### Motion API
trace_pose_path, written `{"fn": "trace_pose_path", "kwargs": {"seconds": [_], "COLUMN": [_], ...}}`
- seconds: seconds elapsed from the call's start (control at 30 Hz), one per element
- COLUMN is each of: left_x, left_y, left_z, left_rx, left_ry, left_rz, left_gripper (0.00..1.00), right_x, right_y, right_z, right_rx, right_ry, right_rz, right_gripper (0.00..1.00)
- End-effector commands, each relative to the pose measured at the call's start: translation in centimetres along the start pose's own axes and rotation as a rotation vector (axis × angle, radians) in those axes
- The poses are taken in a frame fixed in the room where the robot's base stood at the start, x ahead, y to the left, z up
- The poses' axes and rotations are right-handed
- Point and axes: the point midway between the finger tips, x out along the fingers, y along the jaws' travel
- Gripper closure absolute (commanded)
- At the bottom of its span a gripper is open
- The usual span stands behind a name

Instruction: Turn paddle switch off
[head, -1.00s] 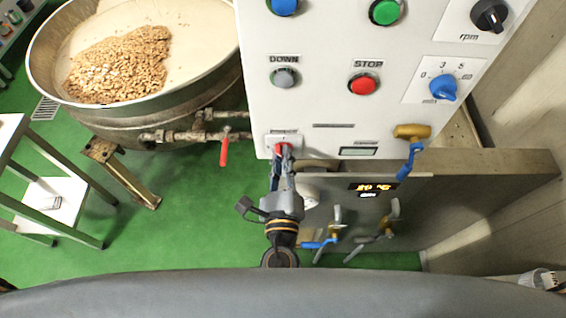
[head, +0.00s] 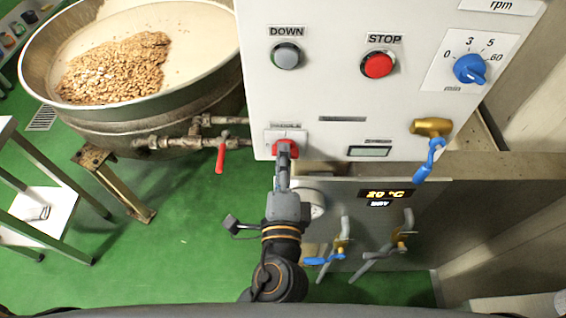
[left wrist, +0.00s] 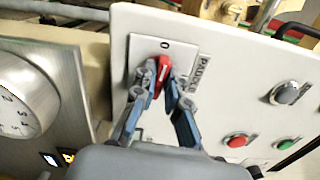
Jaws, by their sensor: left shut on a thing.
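The paddle switch (head: 286,146) is a red knob on a white plate labelled PADDLE, low on the left of the white control panel (head: 340,95). In the left wrist view the red knob (left wrist: 164,68) stands between my fingertips, near a "0" mark. My left gripper (head: 284,162) is at the switch and shut on it, one finger on each side. In the head view the fingers partly cover the knob. My right gripper is in neither view.
Grey DOWN (head: 287,55) and red STOP (head: 378,64) buttons sit above the switch. A kettle of nuts (head: 215,90) and a red-handled valve (head: 221,156) are left.

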Motion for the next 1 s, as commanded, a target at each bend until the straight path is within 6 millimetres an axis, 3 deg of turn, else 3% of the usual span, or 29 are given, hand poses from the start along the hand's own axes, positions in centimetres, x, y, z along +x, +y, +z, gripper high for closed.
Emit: {"fn": "trace_pose_path", "kwargs": {"seconds": [0.2, 0.8, 0.83, 0.93, 1.0], "left_x": [0.03, 0.02, 0.02, 0.02, 0.02], "left_y": [0.18, 0.06, 0.06, 0.06, 0.06], "left_z": [0.05, 0.05, 0.05, 0.04, 0.03], "left_rx": [-0.086, -0.125, -0.125, -0.124, -0.124], "left_ry": [-0.002, -0.002, -0.002, -0.001, -0.001], "left_rz": [0.0, 0.001, 0.001, 0.001, 0.001], "left_gripper": [1.0, 1.0, 0.86, 0.66, 0.65], "right_x": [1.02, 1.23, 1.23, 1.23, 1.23], "right_y": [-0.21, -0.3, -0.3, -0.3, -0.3], "right_z": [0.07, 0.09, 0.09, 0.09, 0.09], "right_rx": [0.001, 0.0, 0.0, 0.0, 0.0], "right_ry": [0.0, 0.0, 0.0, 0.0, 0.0], "right_rz": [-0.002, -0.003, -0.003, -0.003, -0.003], "right_gripper": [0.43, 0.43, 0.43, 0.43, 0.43]}}
